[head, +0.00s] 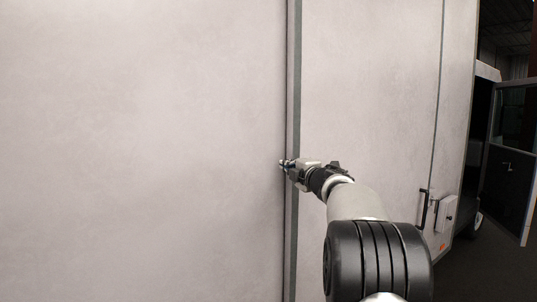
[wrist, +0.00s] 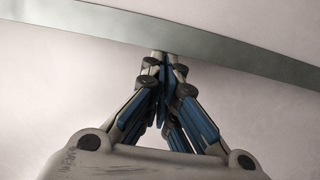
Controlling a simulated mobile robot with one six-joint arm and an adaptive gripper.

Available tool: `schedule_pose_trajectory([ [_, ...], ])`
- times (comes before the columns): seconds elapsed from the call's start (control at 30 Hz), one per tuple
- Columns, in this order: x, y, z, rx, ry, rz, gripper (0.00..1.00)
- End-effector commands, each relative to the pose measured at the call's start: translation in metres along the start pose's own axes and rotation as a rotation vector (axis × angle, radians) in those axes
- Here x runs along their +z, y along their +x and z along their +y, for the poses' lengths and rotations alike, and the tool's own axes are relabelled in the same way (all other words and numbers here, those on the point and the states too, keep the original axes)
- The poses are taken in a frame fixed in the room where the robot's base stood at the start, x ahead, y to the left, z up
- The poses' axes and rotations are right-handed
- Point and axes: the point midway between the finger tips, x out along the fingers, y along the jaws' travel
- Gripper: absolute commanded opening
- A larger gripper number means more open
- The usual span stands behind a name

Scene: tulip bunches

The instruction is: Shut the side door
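Two large pale panels fill most of the head view: a left panel (head: 140,150) and a right panel (head: 370,100). A grey upright strip (head: 293,80) runs between them. I cannot tell for sure which panel is the side door. The right panel ends at a thin dark seam, with a black handle (head: 424,207) low beside it. My gripper (head: 284,165) is at the grey strip, its tips pointing left. In the wrist view its fingers (wrist: 162,60) are together with nothing seen between them. The tips overlap the grey strip (wrist: 90,18); whether they touch it is unclear.
A small white box (head: 446,213) is fixed right of the handle. Farther right, a dark vehicle door (head: 513,165) with a window stands open. Dark floor (head: 490,265) shows at the lower right. My arm hides part of the right panel.

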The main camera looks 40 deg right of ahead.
Motion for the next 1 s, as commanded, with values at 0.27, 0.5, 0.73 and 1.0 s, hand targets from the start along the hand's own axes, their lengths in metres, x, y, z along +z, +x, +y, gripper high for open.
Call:
schedule_pose_trajectory([
  [0.27, 0.035, 0.007, 0.001, -0.001, 0.001, -0.006, 0.00],
  [0.5, 0.040, 0.008, -0.001, -0.001, 0.001, -0.005, 0.00],
  [0.73, 0.040, 0.008, -0.002, -0.001, 0.002, -0.006, 0.00],
  [1.0, 0.025, 0.013, -0.002, 0.000, 0.001, -0.002, 0.00],
])
